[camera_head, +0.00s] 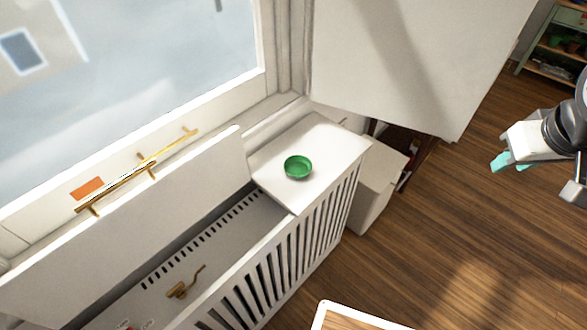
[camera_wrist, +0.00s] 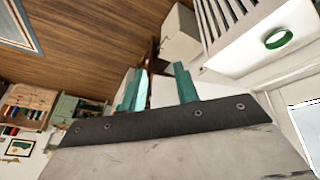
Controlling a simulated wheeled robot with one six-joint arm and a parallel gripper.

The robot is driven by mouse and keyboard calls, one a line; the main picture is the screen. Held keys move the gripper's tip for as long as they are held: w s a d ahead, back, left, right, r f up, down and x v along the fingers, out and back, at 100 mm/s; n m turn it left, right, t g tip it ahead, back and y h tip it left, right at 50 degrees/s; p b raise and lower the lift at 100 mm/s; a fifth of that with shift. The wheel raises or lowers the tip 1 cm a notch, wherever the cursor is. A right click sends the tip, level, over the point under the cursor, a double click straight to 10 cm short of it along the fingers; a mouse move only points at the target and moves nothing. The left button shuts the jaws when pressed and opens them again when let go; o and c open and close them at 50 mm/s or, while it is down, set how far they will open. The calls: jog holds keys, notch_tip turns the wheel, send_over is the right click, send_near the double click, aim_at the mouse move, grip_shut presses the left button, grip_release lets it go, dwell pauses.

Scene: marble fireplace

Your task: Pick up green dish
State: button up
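The green dish (camera_head: 298,167) is a small round bowl. It sits upright on the flat white top (camera_head: 335,146) of the slatted cabinet by the window. It also shows in the wrist view (camera_wrist: 279,39) at the upper right. My gripper (camera_head: 530,165) is at the right of the head view, well away from the dish and over the wooden floor. In the wrist view its two teal fingers (camera_wrist: 157,88) stand apart with nothing between them.
The open slatted compartment (camera_head: 215,245) holds a brass item. A white box (camera_head: 372,185) stands beside the cabinet. The wooden floor (camera_head: 450,240) is open at the right.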

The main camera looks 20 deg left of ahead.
jog(key=w+a+f+n+t+y, duration=0.2)
jog(key=w+a+f+n, duration=0.2)
jog(key=w+a+f, duration=0.5)
jog(key=n+y, duration=0.8)
jog(key=y, duration=0.2)
send_near(290, 173)
jog(key=shift+w+a+f, duration=0.25)
jog(key=shift+w+f, duration=0.1)
jog(key=shift+w, duration=0.3)
jog(key=shift+a+f, duration=0.15)
jog(key=shift+a, duration=0.15)
jog(key=x, duration=0.7)
jog(key=shift+s+a, duration=0.2)
jog(key=shift+a, duration=0.05)
grip_shut()
